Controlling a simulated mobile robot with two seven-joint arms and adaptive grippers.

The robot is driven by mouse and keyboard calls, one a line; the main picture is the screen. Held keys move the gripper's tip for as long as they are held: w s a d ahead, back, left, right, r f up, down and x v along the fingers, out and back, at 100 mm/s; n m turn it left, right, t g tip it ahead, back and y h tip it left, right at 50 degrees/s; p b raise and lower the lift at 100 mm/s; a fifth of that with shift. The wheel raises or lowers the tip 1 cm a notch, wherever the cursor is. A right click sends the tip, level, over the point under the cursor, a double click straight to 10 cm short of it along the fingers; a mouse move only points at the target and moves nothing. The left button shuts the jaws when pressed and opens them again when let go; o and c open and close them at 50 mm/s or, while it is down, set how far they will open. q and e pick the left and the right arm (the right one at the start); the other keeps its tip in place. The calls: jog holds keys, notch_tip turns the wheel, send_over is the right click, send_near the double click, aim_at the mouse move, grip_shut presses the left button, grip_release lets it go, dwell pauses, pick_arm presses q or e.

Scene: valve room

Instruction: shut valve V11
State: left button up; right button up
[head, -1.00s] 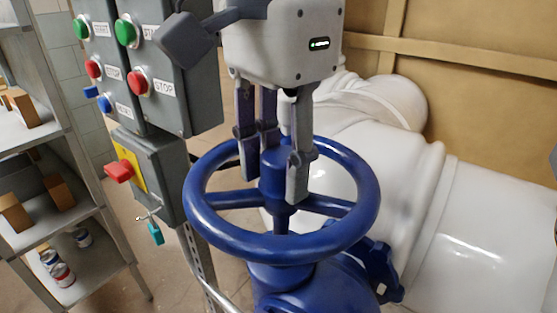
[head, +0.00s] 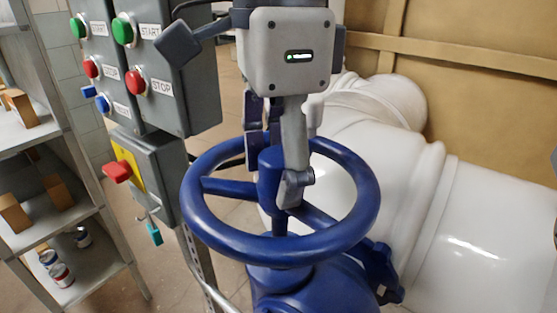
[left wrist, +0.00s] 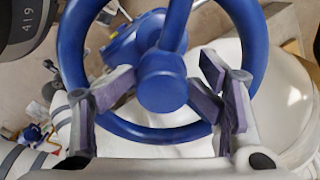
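A blue handwheel (head: 357,231) on a blue valve body (head: 305,290) stands in the middle of the head view; no V11 label is readable. Its spokes meet at a raised round hub (left wrist: 162,82). My left gripper (head: 274,166) points down over the wheel from above. Its fingers are apart, one on each side of the hub, and reach down among the spokes. In the left wrist view, my left gripper (left wrist: 168,84) straddles the hub with gaps visible; whether the fingers touch a spoke I cannot tell. My right gripper is not in view.
Grey switch boxes (head: 185,95) with green, red and blue buttons stand close left of the wheel. A lower box has a red switch (head: 117,172). A large white pipe (head: 470,230) runs behind and right. A metal shelf (head: 85,225) stands at far left.

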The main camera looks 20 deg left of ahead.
pick_arm(q)
jog(key=shift+w+d+r, duration=0.1)
jog(key=shift+d+r, duration=0.05)
jog(key=shift+r, duration=0.1)
notch_tip(320, 180, up, 6)
jog(key=shift+r, duration=0.25)
dwell(0.4)
